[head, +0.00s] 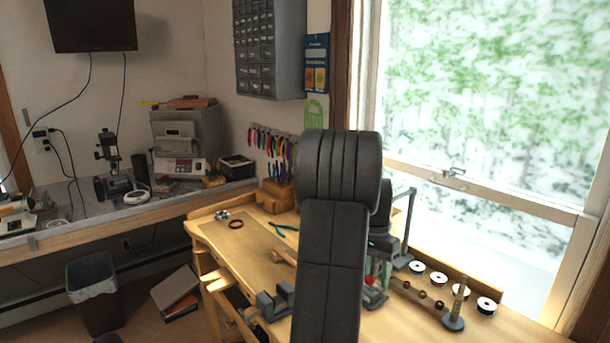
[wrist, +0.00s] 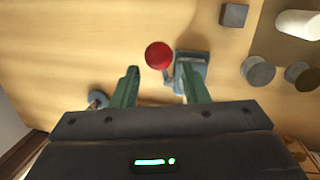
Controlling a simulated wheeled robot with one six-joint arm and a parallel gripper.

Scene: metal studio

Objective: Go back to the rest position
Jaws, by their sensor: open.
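My gripper (wrist: 160,88) is open in the wrist view, with two green fingers apart over the wooden workbench (wrist: 70,40). Nothing is held between the fingers. A red ball-like thing (wrist: 158,55) shows just beyond the fingertips. A grey block-shaped tool (wrist: 192,68) is beside the right finger and partly hidden by it. In the head view my dark arm covers the middle of the workbench (head: 225,250). The gripper itself is mostly hidden behind the arm there.
Several white-topped spools (head: 438,279) and a grey post on a round base (head: 453,322) stand at the bench's right. A grey vise (head: 272,303) is at the front edge. A wooden plier stand (head: 276,195) is at the back. The bench's left part is mostly clear.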

